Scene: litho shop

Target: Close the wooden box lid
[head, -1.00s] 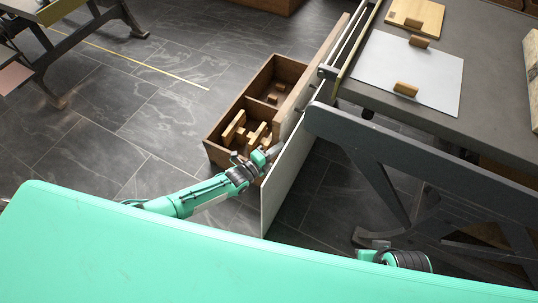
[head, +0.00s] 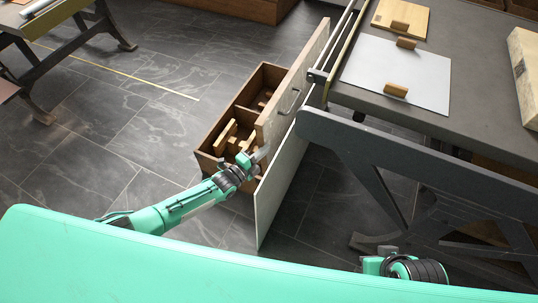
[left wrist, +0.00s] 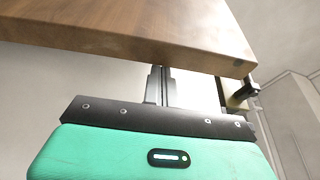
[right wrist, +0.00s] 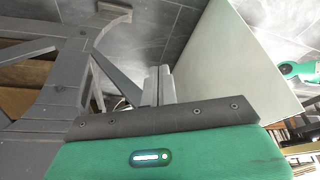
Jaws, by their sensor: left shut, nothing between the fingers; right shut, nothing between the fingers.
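The brown wooden box (head: 208,163) stands on the floor left of the bench, with wooden blocks (head: 232,143) inside. My left gripper (head: 262,154) is shut and empty at the lid's near end. In the left wrist view, its fingers (left wrist: 165,72) are close to the wooden lid edge (left wrist: 150,35); contact is unclear. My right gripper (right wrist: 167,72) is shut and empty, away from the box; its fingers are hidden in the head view.
A pale upright panel (head: 275,190) stands close to the box's right side. The dark bench (head: 470,70) and its legs (head: 375,170) fill the right, with a grey plate (head: 420,75) on top. Floor left of the box is clear.

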